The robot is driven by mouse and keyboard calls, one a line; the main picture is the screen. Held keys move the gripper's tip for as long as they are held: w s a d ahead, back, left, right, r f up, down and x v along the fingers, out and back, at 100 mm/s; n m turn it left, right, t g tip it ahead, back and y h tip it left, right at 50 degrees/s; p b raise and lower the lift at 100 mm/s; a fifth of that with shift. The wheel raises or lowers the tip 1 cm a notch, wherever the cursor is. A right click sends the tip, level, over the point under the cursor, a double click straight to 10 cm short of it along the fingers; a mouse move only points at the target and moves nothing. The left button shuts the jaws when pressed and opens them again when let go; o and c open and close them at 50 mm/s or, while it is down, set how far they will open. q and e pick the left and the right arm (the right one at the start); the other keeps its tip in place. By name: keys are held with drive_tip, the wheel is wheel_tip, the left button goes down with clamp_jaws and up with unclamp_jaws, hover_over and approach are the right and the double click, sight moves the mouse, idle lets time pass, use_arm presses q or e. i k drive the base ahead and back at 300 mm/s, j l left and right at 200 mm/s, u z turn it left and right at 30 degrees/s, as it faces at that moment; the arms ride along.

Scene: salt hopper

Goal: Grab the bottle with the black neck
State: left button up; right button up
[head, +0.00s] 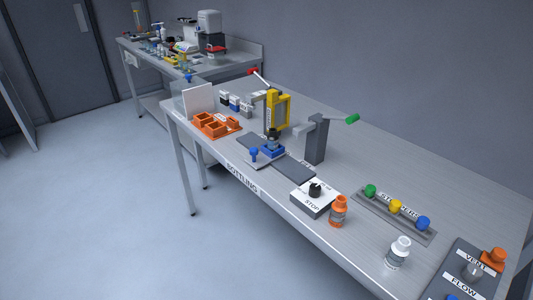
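A small item with a dark top (272,136) stands at the blue holder (271,151) under the yellow device (277,112) mid-table; it is too small to tell whether it is a bottle with a black neck. An orange-necked bottle (339,212) stands upright right of the white STOP box (315,197). A white-necked bottle (398,253) stands upright nearer the front right. Several small dark and pale items (235,103) sit in a row behind the orange tray; I cannot tell what they are. Neither of my grippers shows.
The long grey table (300,235) holds an orange tray (213,126), a post with a green-ended lever (317,138), a rack of coloured stoppers (395,211) and a dark VENT/FLOW panel (468,272). A second, cluttered bench (140,65) stands behind left. The floor at left is clear.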

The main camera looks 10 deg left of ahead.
sight(272, 138)
drive_tip(key=j+z, duration=0.1)
drive_tip(key=z, duration=0.2)
drive_tip(key=j+z, duration=0.1)
drive_tip(key=z, duration=0.2)
drive_tip(key=i+j+z, duration=0.1)
drive_tip(key=j+z, duration=0.25)
drive_tip(key=j, duration=0.6)
drive_tip(key=j+z, duration=0.3)
drive_tip(key=j, duration=0.65)
